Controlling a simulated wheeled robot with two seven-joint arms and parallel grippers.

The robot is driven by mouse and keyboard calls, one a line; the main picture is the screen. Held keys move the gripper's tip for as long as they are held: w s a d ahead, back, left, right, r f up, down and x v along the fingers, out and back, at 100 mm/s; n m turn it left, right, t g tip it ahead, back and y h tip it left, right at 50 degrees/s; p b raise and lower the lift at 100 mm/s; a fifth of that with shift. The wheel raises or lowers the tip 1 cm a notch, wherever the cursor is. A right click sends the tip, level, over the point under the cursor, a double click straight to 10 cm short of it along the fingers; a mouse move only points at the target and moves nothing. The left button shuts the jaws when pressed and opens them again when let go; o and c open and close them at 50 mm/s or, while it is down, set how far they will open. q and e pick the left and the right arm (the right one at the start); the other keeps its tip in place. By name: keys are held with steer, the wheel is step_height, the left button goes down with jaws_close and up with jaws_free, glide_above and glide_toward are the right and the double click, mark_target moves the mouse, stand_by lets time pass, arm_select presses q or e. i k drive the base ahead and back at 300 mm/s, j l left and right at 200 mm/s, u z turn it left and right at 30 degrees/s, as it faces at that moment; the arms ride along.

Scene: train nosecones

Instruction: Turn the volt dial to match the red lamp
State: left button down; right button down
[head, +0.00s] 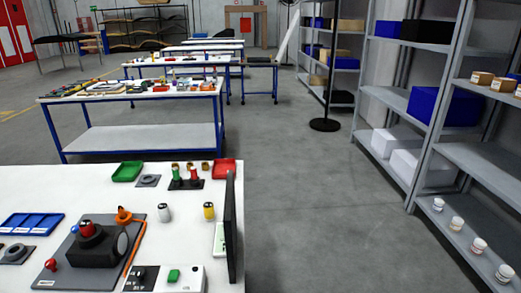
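Neither of my grippers shows in the head view. On the white table at the lower left, a dark grey plate (65,281) carries a black block (92,254) with a red-topped knob (87,229). A round dark disc (122,244) stands at the block's right side. Further back, a red-topped post (195,174) and a green-topped post (177,173) stand on a dark base. A white box (192,281) with a green button (173,275) and a black section lies at the front. I cannot tell which part is the volt dial, or which red part is the lamp.
The white table (60,182) also holds a blue tray (32,223), a green tray (127,171), a red tray (224,168), an orange cable and two small jars. A thin dark panel (231,225) stands at its right edge. Open floor separates it from the shelves (470,150).

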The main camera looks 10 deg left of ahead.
mark_target(140, 274)
steer(key=u, duration=1.15)
